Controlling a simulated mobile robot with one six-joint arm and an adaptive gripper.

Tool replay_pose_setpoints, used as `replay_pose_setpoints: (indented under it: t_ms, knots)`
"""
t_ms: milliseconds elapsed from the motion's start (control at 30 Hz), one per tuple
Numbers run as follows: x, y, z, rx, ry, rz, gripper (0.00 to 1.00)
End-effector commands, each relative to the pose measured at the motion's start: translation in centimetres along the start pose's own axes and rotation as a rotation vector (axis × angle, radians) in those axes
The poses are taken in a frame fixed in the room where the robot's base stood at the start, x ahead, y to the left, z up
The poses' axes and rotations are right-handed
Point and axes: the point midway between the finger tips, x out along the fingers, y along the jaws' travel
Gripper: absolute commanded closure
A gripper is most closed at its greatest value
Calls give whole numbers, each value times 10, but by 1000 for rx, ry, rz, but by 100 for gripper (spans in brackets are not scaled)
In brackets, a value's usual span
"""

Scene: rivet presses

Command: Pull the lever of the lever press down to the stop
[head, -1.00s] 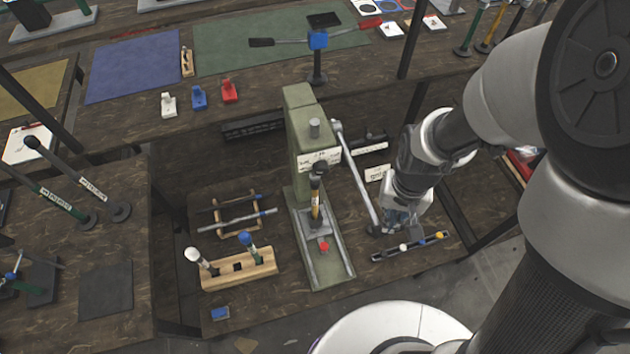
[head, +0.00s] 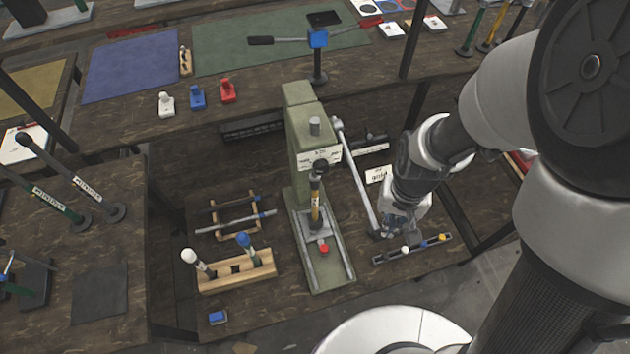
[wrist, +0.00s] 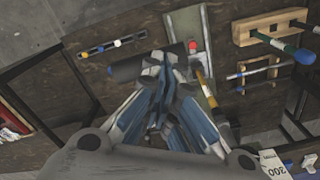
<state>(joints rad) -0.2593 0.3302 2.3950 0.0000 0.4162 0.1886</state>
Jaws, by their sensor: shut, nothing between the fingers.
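The green lever press (head: 300,150) stands on the middle of the bench. Its grey lever (head: 359,180) is hinged high on the press's right side and slopes down toward the front right, ending in a dark grip low over the bench. My gripper (head: 389,226) is shut at the grip end, just to its right in the head view. In the wrist view my gripper (wrist: 160,58) has its fingertips together over the dark grip (wrist: 125,72). They look touching or very close; I cannot tell which. The fingers partly hide the grip.
A dark strip with coloured knobs (head: 412,250) lies right of the lever end. A yellow-handled tool (head: 315,205) stands upright at the press. A wooden block (head: 237,272) with upright handles and a wooden rack (head: 236,216) stand to the left.

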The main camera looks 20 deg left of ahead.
Motion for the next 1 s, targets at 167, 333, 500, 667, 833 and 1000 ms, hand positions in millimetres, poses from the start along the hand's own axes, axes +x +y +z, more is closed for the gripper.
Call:
replay_pose_setpoints:
  t_ms: [167,333,500,667,833,1000]
  knots:
    - [6,0,-1,0,0,0,100]
    - [17,-1,-2,0,0,0,100]
    - [27,-2,-4,0,0,0,100]
    - [32,-3,-5,0,1,0,100]
    - [32,-3,-5,0,1,0,100]
    - [32,-3,-5,0,1,0,100]
